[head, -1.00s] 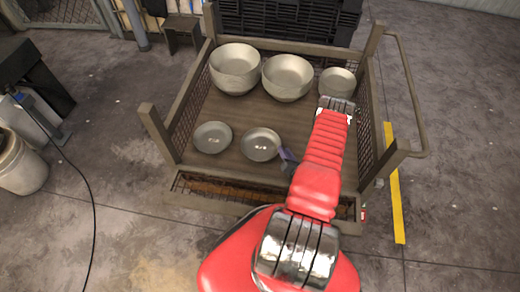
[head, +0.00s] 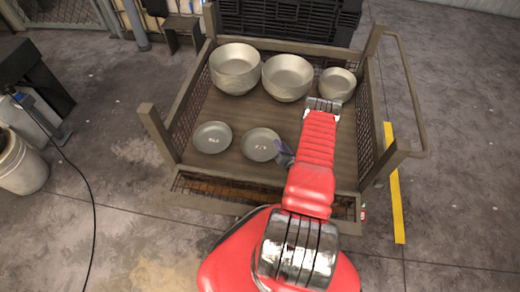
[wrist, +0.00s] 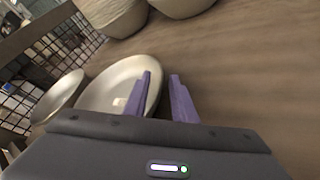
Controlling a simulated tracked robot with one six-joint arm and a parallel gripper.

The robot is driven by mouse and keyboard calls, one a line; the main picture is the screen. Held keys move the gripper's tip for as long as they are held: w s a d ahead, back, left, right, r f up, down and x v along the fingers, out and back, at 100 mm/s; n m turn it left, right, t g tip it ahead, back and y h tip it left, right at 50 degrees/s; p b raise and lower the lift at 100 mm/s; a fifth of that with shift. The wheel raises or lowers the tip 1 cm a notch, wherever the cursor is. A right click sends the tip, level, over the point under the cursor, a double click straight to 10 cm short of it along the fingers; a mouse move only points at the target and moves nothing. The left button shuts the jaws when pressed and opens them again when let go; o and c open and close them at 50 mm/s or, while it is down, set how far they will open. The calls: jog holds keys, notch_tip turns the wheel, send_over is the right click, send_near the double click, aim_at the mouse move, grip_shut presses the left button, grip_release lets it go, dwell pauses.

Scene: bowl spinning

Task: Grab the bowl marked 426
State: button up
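Two shallow grey bowls lie on the cart floor: a left front one (head: 212,138) and a right front one (head: 261,146). Both carry small pale marks that are too small to read, so I cannot tell which is 426. My gripper (head: 284,154) is at the right rim of the right front bowl, with purple fingers. In the wrist view my gripper (wrist: 161,92) is open. The near bowl's (wrist: 110,82) rim appears between the two fingers, the left finger overlapping its inside. I cannot tell whether they touch. The other front bowl (wrist: 58,97) is farther left.
Deep bowls stand at the back of the cart, left (head: 235,68) and middle (head: 287,78), with a smaller one (head: 337,83) at right. The cart (head: 160,140) has mesh sides and corner posts. Bare wooden floor lies between the rows.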

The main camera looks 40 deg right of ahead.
jog(key=shift+c, duration=0.4)
grip_shut()
